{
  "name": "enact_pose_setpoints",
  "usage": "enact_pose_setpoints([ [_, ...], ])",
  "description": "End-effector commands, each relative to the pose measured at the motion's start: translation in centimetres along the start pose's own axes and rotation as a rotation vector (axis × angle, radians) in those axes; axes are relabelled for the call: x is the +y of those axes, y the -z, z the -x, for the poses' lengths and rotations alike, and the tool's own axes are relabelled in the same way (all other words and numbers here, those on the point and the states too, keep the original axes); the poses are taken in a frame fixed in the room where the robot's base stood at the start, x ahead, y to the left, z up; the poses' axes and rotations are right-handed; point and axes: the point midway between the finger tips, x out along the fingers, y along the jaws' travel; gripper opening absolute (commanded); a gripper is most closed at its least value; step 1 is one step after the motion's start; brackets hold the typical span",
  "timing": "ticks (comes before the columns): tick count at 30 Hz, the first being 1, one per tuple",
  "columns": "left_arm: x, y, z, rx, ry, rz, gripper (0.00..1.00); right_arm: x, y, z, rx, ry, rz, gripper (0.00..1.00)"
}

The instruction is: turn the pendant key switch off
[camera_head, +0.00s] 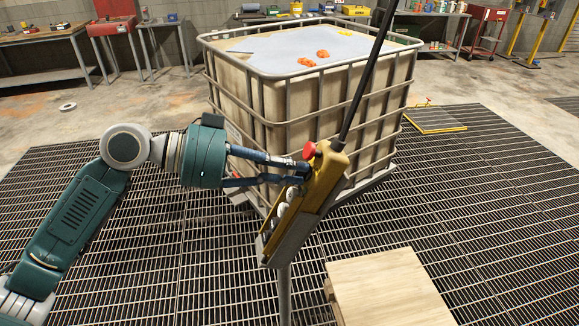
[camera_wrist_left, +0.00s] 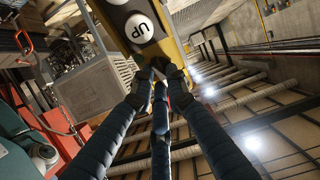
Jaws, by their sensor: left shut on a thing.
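The yellow pendant (camera_head: 325,180) hangs tilted from a black cable in front of the caged tank. It has a red mushroom button (camera_head: 309,150) near its top and white round buttons (camera_head: 282,210) lower on its face. In the left wrist view, a white button marked UP (camera_wrist_left: 138,28) shows on the pendant's face. My left gripper (camera_head: 304,173) reaches the face from the left, between the red button and the white buttons. Its fingertips (camera_wrist_left: 160,72) are closed together on the key of the key switch, which they hide. The key's angle cannot be told. My right gripper is not in view.
The caged tank (camera_head: 262,122) stands close behind the pendant, with orange things on its top. A wooden box (camera_head: 388,290) is at the front right. Dark floor grating (camera_head: 480,200) lies open to the right. Workbenches and red carts line the back wall.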

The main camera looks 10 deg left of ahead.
Motion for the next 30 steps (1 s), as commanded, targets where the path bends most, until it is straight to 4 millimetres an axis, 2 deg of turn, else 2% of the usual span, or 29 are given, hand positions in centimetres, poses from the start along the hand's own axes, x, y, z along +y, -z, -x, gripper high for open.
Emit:
enact_pose_setpoints([
  [10,0.0,0.1,0.1,0.003,0.002,0.0,0.0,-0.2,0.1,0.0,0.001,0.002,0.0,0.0],
  [11,0.0,0.1,0.1,0.003,0.002,0.0,0.2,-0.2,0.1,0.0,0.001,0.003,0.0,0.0],
  [13,0.0,0.1,0.0,0.003,0.002,0.0,0.33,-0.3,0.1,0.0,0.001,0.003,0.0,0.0],
  [23,0.0,0.1,0.0,0.002,0.0,-0.008,0.33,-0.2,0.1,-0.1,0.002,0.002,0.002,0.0],
  [30,-0.1,-0.3,-0.1,0.002,-0.018,-0.187,0.33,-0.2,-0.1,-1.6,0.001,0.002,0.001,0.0],
])
